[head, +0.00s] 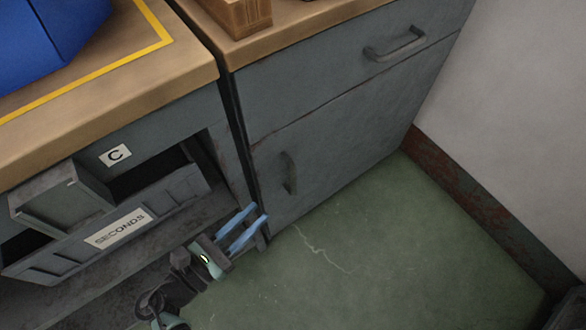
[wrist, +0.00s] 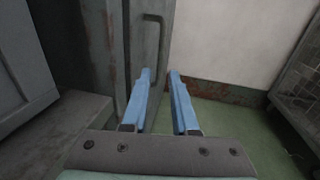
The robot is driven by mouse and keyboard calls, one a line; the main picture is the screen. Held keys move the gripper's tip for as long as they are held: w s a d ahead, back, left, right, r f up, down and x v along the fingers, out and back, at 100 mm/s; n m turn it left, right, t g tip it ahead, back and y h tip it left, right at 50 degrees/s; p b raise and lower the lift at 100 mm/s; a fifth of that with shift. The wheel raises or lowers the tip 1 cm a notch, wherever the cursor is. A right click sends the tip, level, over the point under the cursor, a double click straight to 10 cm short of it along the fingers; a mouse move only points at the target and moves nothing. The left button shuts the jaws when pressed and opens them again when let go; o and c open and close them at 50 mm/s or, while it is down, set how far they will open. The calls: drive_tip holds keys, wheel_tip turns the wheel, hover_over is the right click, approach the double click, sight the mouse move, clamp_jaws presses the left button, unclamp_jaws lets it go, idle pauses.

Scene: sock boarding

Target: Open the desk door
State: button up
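The desk door (head: 330,150) is the grey lower panel under the drawer, and it looks shut. Its dark vertical handle (head: 289,173) is near the door's left edge in the head view. The handle also shows in the wrist view (wrist: 163,45), ahead of the fingertips and roughly in line with the gap between them. My gripper (head: 259,213) is low, left of and below the handle in the head view. Its blue fingers are apart with nothing visibly held between them, as the wrist view (wrist: 160,74) shows. I cannot tell the exact distance to the handle.
A drawer (head: 340,85) with a bar handle (head: 395,45) is above the door. Left is an open bay with a grey bin labelled SECONDS (head: 120,230). A wall with a rusty skirting (head: 470,200) stands right. The green floor (head: 370,260) before the door is clear.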

drive_tip(key=b, duration=0.4)
hover_over(293, 194)
drive_tip(key=shift+w, duration=0.3)
clamp_jaws()
idle(1.1)
